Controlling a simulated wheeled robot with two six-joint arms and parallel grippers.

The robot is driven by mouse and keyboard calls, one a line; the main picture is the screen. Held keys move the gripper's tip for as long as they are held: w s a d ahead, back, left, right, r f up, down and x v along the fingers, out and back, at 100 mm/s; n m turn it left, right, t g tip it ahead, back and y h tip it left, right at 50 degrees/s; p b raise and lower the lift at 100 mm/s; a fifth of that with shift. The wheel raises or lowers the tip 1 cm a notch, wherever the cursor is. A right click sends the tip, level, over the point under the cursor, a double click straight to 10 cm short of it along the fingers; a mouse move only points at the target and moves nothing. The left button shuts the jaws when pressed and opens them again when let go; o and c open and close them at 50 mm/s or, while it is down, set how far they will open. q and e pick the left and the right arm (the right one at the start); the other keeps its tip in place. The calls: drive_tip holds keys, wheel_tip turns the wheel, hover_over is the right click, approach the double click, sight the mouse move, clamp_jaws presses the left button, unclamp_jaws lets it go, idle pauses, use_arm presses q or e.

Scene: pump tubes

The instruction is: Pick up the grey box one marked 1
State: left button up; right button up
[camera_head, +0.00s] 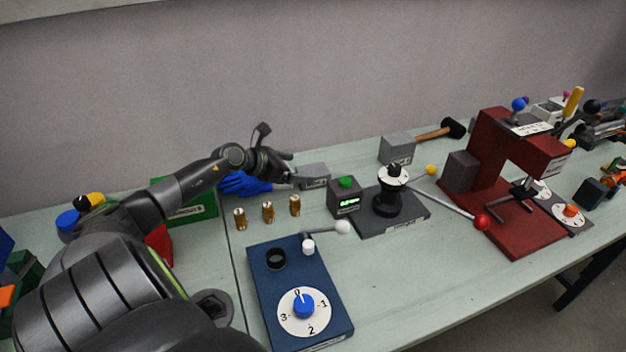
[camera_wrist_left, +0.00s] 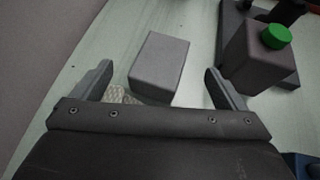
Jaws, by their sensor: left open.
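A low grey box (camera_head: 314,174) with a white label lies near the back of the bench, just beyond my left gripper (camera_head: 286,168). The label is too small to read. In the left wrist view the grey box (camera_wrist_left: 160,66) lies ahead between the two spread fingers, with gaps on both sides. My left gripper is open and empty. A second, larger grey box (camera_head: 397,149), also labelled, stands further right at the back. My right gripper is not in view.
A dark box with a green button (camera_head: 345,195) stands right of the low grey box. Several brass cylinders (camera_head: 267,212) stand in front of it, and a blue glove (camera_head: 243,183) lies to its left. A blue dial base (camera_head: 262,290) is nearer.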

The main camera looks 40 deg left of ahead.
sight(311, 171)
use_arm(q)
drive_tip(key=b+x, duration=0.2)
drive_tip(key=x, duration=0.3)
drive_tip(key=shift+d+f, duration=0.15)
drive_tip(key=shift+f, duration=0.1)
drive_tip(key=shift+r, duration=0.1)
drive_tip(key=shift+c, duration=0.2)
drive_tip(key=c, duration=1.6)
